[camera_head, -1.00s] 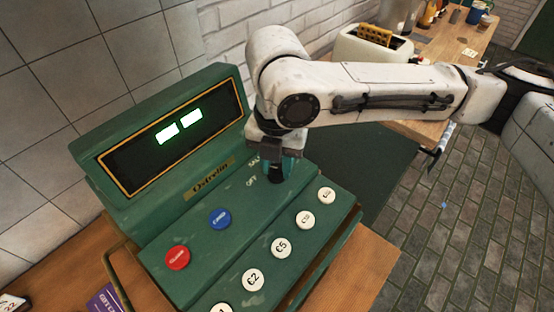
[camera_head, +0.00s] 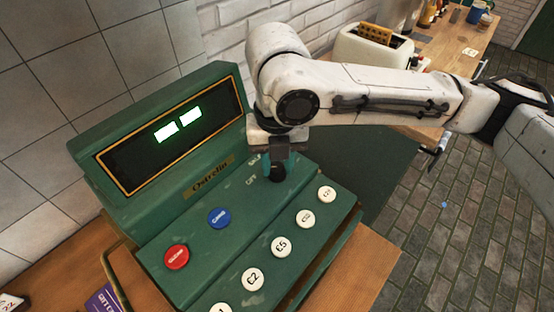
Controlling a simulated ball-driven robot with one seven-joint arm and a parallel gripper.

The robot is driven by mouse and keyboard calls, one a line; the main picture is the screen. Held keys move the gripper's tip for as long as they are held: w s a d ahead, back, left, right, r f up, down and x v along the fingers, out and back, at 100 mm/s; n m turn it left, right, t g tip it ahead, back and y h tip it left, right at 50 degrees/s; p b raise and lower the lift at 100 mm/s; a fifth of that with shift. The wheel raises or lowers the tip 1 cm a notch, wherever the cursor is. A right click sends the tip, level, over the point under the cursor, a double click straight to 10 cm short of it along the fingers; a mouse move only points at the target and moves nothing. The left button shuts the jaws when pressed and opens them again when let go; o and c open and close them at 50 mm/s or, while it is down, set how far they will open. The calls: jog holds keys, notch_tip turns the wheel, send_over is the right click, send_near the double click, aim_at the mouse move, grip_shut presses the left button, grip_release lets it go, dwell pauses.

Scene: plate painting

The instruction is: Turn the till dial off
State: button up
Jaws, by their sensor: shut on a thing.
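The green till (camera_head: 213,236) stands on a wooden counter, with its display (camera_head: 178,127) lit by two bright green-white blocks. The black till dial (camera_head: 277,174) is on the top right of its sloped panel, beside white lettering. The word OFF (camera_head: 251,181) shows to its left, and a second word above it is partly covered. My gripper (camera_head: 278,162) comes down over the dial from above and is shut on it. The fingers hide much of the dial, so I cannot tell where it points.
A red button (camera_head: 176,257), a blue button (camera_head: 219,218) and several white price buttons (camera_head: 281,246) sit on the panel near the dial. A cream toaster (camera_head: 371,55) stands on the wooden worktop behind my arm. Open brick floor (camera_head: 445,240) lies to the right.

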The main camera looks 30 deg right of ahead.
aim_at(277, 167)
jog(key=o, duration=1.1)
jog(key=shift+c, duration=0.2)
notch_tip(277, 167, up, 11)
jog(key=shift+b, duration=0.3)
jog(key=shift+f, duration=0.15)
